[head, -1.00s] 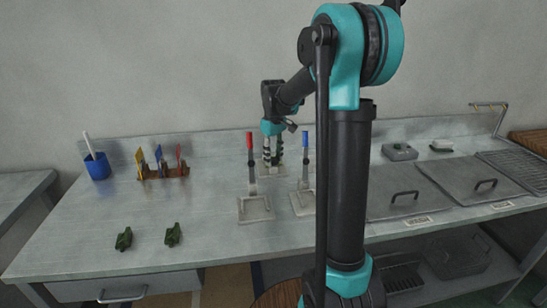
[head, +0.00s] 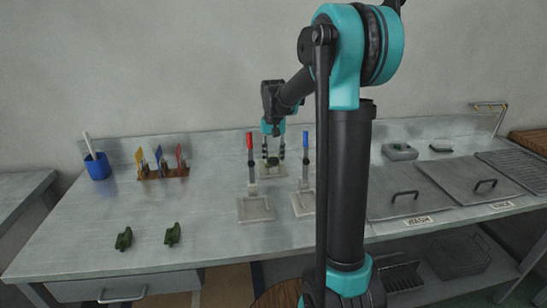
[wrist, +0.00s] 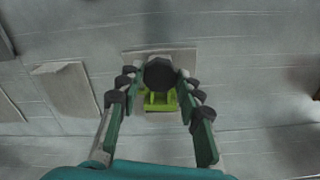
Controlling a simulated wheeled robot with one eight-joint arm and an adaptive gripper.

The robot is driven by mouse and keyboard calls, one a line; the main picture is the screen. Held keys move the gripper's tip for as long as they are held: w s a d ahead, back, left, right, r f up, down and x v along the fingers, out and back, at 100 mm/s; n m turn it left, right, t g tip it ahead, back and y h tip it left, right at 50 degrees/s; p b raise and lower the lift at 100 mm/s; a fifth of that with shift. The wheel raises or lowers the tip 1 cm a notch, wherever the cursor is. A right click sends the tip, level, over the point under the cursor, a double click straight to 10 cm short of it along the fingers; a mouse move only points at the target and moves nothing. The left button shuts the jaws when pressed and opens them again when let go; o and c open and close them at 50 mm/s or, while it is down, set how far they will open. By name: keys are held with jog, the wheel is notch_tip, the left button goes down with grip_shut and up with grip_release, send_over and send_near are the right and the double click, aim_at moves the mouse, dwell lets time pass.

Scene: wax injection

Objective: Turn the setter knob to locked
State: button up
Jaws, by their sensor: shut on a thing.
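My gripper (head: 272,148) points down at the back of the bench, between and behind the red-handled and blue-handled levers. It is shut on the setter knob, a dark round top that shows between the fingers in the wrist view (wrist: 160,74). A bright green part (wrist: 158,102) shows just below the knob there. The knob's grey base plate (wrist: 134,57) lies flat on the bench. In the head view the knob is small and partly hidden by the fingers. I cannot read any locked marking.
The red-handled lever (head: 251,160) and blue-handled lever (head: 305,160) stand on plates in front of my gripper. A blue cup (head: 97,167), a rack of coloured tools (head: 163,173) and two green pieces (head: 124,238) are left. Lidded bays (head: 405,202) are right.

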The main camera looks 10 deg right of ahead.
aim_at(274, 159)
jog(key=shift+m, duration=0.6)
jog(key=o, duration=1.2)
jog(key=shift+c, duration=0.2)
jog(key=shift+r, duration=0.1)
notch_tip(274, 159, up, 12)
